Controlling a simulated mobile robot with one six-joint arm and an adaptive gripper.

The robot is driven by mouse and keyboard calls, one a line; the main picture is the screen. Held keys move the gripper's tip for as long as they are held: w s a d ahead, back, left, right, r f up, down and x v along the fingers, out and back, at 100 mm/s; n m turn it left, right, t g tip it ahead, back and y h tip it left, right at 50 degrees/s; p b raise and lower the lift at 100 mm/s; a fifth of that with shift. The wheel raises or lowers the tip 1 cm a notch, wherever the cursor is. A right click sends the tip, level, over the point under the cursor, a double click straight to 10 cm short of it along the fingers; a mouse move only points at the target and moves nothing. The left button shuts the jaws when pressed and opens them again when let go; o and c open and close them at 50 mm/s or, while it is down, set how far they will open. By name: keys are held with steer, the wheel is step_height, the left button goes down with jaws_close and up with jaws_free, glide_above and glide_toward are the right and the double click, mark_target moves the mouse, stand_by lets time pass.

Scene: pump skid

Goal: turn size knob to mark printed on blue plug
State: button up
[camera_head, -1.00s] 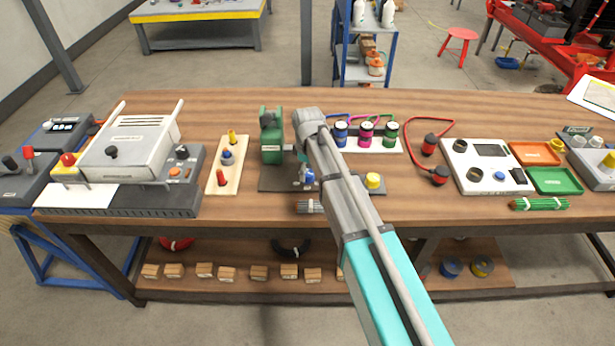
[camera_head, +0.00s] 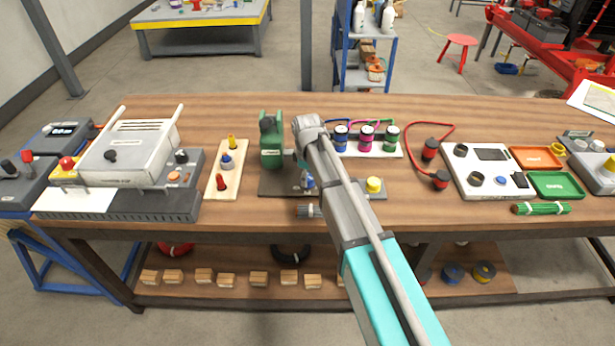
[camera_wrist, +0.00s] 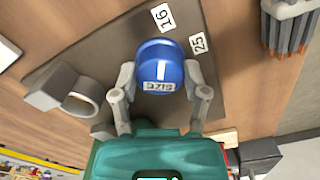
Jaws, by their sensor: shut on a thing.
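The blue size knob (camera_wrist: 160,72), labelled SIZE, sits on a dark plate (camera_wrist: 108,42) in the wrist view. Its white line points up the picture, roughly towards the "16" tag (camera_wrist: 162,16); a "25" tag (camera_wrist: 198,43) lies to the right. My gripper (camera_wrist: 161,92) has one finger on each side of the knob, shut on it. In the head view the knob (camera_head: 307,181) shows partly beside my arm. A blue plug (camera_head: 227,161) stands on a wooden board between yellow and red plugs; its print is too small to read.
A green machine (camera_head: 271,140) stands on the plate behind the knob. A grey ring-shaped part (camera_wrist: 80,95) is left of my gripper in the wrist view. A yellow button (camera_head: 374,184) and a rack of coloured cylinders (camera_head: 367,138) are to the right of my arm.

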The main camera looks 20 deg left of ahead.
steer(key=shift+c, duration=0.5)
steer(key=shift+m, duration=0.4)
steer(key=m, duration=1.6)
steer(key=shift+m, duration=0.4)
steer(key=m, duration=0.6)
steer(key=shift+m, duration=0.3)
